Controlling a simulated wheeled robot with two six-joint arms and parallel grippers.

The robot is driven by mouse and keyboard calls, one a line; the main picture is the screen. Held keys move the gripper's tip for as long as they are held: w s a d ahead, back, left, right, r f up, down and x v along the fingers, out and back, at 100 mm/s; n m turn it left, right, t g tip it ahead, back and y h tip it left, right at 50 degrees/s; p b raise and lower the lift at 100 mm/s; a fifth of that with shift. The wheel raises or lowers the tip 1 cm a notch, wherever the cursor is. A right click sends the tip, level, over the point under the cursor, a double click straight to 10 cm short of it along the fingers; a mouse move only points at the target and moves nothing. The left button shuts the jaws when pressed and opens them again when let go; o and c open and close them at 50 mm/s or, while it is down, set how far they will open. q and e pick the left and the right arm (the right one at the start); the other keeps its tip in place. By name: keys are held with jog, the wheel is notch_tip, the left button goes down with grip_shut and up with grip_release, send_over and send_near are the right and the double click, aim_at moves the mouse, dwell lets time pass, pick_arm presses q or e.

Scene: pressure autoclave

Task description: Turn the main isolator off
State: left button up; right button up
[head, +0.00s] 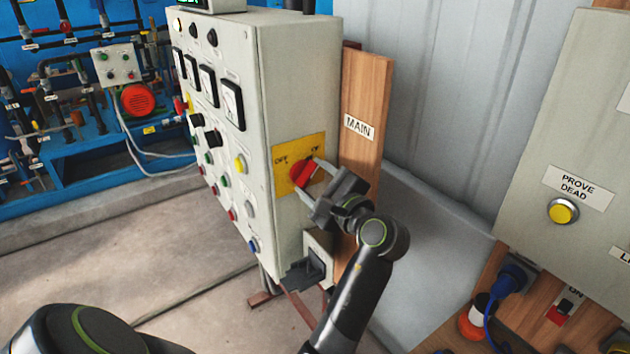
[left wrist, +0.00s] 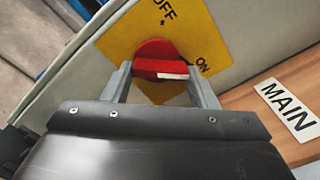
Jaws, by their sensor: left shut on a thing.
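The main isolator is a red rotary knob (head: 301,173) on a yellow plate (head: 285,158) marked OFF and ON, on the side of a grey control cabinet (head: 300,80). A wooden board beside it carries a MAIN label (head: 359,127). My left gripper (head: 311,177) is at the knob, shut on it, one finger on each side. In the left wrist view the red knob (left wrist: 155,56) sits between the fingers, and its white mark points right, nearer the ON label (left wrist: 203,65) than the OFF label (left wrist: 163,12). The fingers hide part of the knob's sides. My right gripper is not in view.
Blue pipework (head: 75,160) stands at the far left. The floor (head: 130,230) left of the cabinet is clear.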

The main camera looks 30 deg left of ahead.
pick_arm(q)
jog(key=n+b, duration=0.2)
jog(key=n, duration=0.2)
jog(key=shift+n, duration=0.3)
jog(key=n+b, duration=0.2)
jog(key=n, duration=0.1)
jog(key=shift+s+n, duration=0.1)
jog(key=shift+n, duration=0.3)
jog(key=n+b, duration=0.3)
jog(key=n, duration=0.1)
jog(key=shift+a+r, duration=0.1)
jog(key=shift+r, duration=0.05)
jog(key=shift+s+r+n+b, duration=0.15)
jog(key=shift+n+b, duration=1.15)
jog(key=shift+n, duration=1.1)
jog(key=o, duration=1)
